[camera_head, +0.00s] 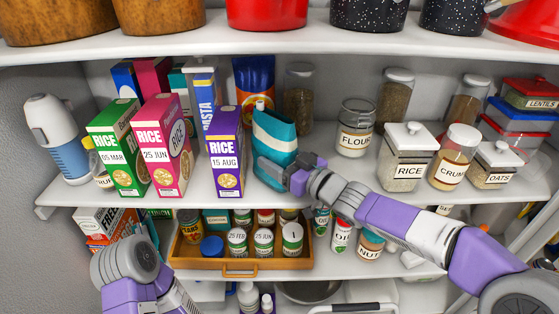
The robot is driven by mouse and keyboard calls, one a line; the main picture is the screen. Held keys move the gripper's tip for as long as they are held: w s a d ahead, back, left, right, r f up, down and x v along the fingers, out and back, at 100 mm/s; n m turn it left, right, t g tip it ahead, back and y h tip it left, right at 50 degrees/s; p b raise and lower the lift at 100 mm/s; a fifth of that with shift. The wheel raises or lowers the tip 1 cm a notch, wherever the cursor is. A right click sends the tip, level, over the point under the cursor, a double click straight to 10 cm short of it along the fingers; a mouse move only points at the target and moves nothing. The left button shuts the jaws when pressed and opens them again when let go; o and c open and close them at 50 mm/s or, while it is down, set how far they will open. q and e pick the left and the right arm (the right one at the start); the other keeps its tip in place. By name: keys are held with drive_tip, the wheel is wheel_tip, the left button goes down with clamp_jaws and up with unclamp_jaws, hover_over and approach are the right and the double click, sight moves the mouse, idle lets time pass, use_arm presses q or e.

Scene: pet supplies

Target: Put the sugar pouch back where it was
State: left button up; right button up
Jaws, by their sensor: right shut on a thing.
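A teal pouch with a white band, which I take for the sugar pouch (274,138), stands slightly tilted on the middle shelf, right of the purple rice box. Its label cannot be read from here. My right gripper (278,174) reaches in from the right and is shut on the lower part of the pouch, hiding its lower right corner. Whether the pouch's base touches the shelf is hard to tell. Parts of my left arm show at the lower left, but its gripper jaws are not visible.
A purple rice box (226,150) stands just left of the pouch, with pink (163,145) and green (118,148) ones further left. A dark blue bag (253,80) stands behind. A flour jar (355,128) is to the right. A wooden tray (240,264) of cans sits below.

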drive_tip(key=shift+r, duration=0.2)
drive_tip(key=shift+f, duration=0.15)
drive_tip(key=o, duration=0.7)
drive_tip(key=shift+f, duration=0.25)
drive_tip(key=o, duration=0.5)
drive_tip(key=shift+r, duration=0.1)
drive_tip(key=shift+c, duration=0.2)
drive_tip(key=shift+r, duration=0.15)
drive_tip(key=shift+s+d, duration=0.2)
drive_tip(key=shift+d, duration=0.05)
drive_tip(key=p+v, duration=0.1)
drive_tip(key=v, duration=1)
drive_tip(key=shift+s, duration=0.2)
